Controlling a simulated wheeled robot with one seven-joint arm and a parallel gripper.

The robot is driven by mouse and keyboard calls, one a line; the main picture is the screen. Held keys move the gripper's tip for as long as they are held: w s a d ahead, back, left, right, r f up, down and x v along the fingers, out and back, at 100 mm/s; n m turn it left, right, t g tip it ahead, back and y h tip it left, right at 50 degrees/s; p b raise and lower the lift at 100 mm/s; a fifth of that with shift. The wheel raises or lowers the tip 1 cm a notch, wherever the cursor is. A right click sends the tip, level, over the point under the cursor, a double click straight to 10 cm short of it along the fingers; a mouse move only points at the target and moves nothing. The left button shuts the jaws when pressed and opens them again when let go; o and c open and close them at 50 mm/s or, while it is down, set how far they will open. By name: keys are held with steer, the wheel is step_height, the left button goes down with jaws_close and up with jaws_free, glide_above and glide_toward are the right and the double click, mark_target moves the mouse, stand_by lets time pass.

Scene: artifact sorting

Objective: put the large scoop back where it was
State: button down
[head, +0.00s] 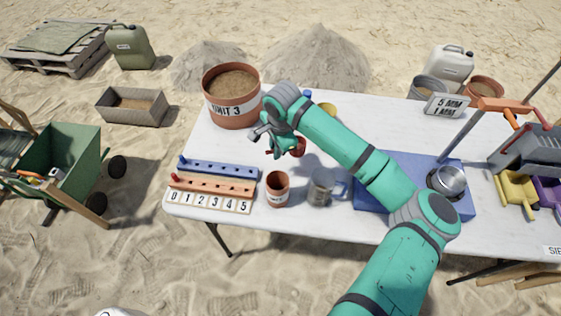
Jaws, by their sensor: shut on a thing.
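My gripper (274,146) is over the left half of the white table, to the right of the UNIT 3 pot and behind the small terracotta cup. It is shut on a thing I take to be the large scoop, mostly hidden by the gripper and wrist. A red rounded piece (298,147) shows just right of the jaws; I cannot tell whether it is part of the held thing. A yellow piece (327,108) and a blue piece (307,95) show behind my arm, partly hidden, their shapes unclear.
The UNIT 3 pot (231,112) of sand stands at the table's back left. Blue and orange peg racks (212,185), a terracotta cup (277,198) and a clear mug (322,188) are in front.

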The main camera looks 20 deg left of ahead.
steer(key=shift+w+d+f, duration=0.1)
steer(key=shift+w+f, duration=0.05)
steer(key=shift+f, duration=3.4)
steer(key=c, duration=1.8)
jaws_free()
steer(key=r, duration=0.4)
steer(key=s+d+r, duration=0.1)
steer(key=r, duration=0.7)
steer(key=shift+s+d+r, duration=0.1)
steer(key=shift+s+d, duration=0.05)
steer(key=shift+d, duration=0.2)
